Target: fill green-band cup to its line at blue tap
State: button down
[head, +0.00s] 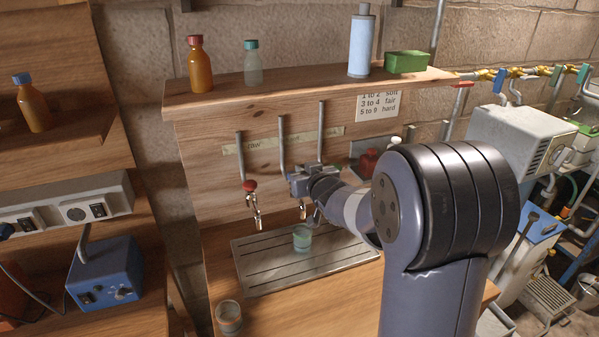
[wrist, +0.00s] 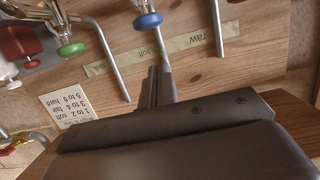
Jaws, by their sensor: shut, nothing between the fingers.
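The green-band cup (head: 302,238) stands upright on the slatted drain tray (head: 262,284), below the middle spout (head: 302,211). Its fill level and line are too small to make out. The blue tap's round knob (wrist: 147,20) shows in the wrist view, just beyond my fingertips; in the head view my gripper hides it. My gripper (head: 308,181) is shut and empty, in front of the tap panel and above the cup. In the wrist view its shut fingers (wrist: 155,85) point toward the blue knob; contact cannot be told.
A red-knobbed tap (head: 250,186) is left of my gripper. A green knob (wrist: 71,49) shows in the wrist view. Another cup (head: 229,318) stands at the counter's front left. A shelf (head: 300,87) with bottles and a green box (head: 406,62) overhangs the taps.

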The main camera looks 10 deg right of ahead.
jog(key=shift+v, duration=2.5)
jog(key=shift+w+d+r, duration=0.1)
jog(key=shift+d+r, duration=0.05)
